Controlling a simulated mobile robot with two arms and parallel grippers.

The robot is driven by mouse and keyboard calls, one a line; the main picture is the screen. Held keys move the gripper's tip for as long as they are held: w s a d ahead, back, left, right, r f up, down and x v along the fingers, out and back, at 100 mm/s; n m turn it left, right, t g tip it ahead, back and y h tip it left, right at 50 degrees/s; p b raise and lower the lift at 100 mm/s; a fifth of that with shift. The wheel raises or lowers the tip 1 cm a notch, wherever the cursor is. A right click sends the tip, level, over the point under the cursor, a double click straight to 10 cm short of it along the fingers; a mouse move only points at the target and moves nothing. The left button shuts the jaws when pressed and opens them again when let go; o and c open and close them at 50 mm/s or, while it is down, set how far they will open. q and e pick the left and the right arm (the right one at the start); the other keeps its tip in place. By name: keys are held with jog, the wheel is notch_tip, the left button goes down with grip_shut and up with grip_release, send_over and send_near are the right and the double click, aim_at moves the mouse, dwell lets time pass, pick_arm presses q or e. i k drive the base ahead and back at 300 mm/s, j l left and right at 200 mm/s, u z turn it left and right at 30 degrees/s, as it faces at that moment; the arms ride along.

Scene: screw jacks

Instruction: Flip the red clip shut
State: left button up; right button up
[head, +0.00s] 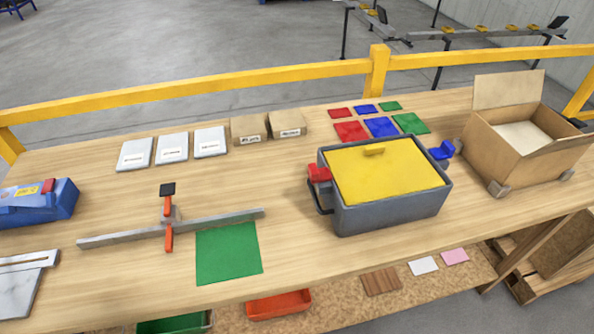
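The red clip (319,173) sits at the left rim of a grey crate (390,214). It appears to stand out from the rim, but it is too small to tell its exact angle. A dark handle loop (316,199) hangs just below it on the crate's left side. A yellow lid (388,172) with a small raised grip lies in the crate's top. A blue clip (441,150) juts outward at the crate's right rim. Neither of my grippers shows in the head view.
The wooden table (290,185) has free room left of the crate. A metal bar with an orange-handled tool (168,225) and a green mat (228,252) lie there. An open cardboard box (525,145) stands close on the right. Coloured squares (381,127) lie behind the crate.

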aim_at(317, 176)
jog(key=j+u, duration=0.15)
jog(key=j, duration=0.95)
jog(key=i+j+u, duration=0.2)
jog(key=j, duration=0.85)
jog(key=k, duration=0.1)
